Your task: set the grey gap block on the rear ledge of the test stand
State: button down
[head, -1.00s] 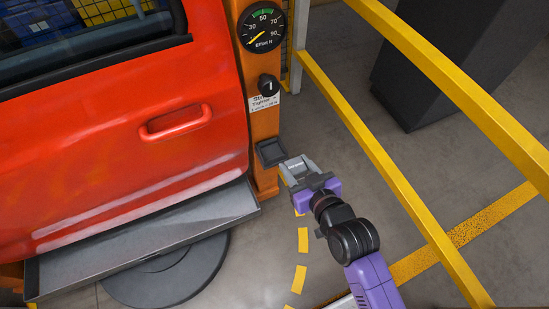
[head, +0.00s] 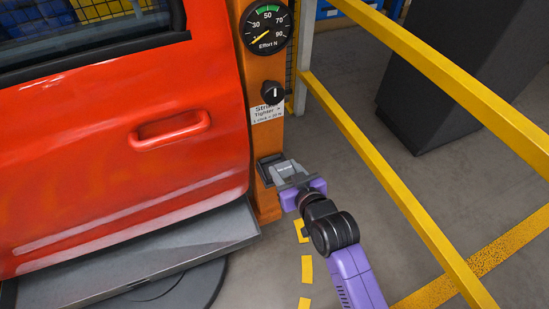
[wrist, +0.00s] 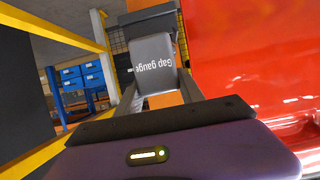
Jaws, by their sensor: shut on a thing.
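The grey gap block (head: 284,170) is in my gripper (head: 287,175), at the small black ledge (head: 264,168) on the orange test stand (head: 262,132). In the head view the block overlaps the ledge's right part; I cannot tell whether it touches it. In the wrist view the block (wrist: 153,70) shows "Gap gauge" lettering upside down between my two fingers (wrist: 156,88). The dark ledge (wrist: 150,22) appears just beyond the block. My gripper is shut on the block. The block's underside is hidden.
A red car door (head: 110,150) stands close left of the stand, above a grey sill plate (head: 190,248). The stand carries a dial (head: 266,27) and a black knob (head: 273,92). Yellow rails (head: 375,155) run along the right; a dark cabinet (head: 450,75) stands behind them.

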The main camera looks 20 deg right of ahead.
jog(key=w, duration=0.6)
jog(key=shift+w, duration=0.3)
jog(key=shift+w+f+b, duration=0.25)
jog(key=shift+f+b, duration=0.05)
jog(key=shift+f, duration=0.35)
jog(key=shift+w+f+b, duration=0.2)
jog(key=shift+f+b, duration=0.05)
jog(key=shift+f, duration=0.8)
jog(key=shift+f, duration=0.2)
jog(key=c, duration=0.7)
grip_release()
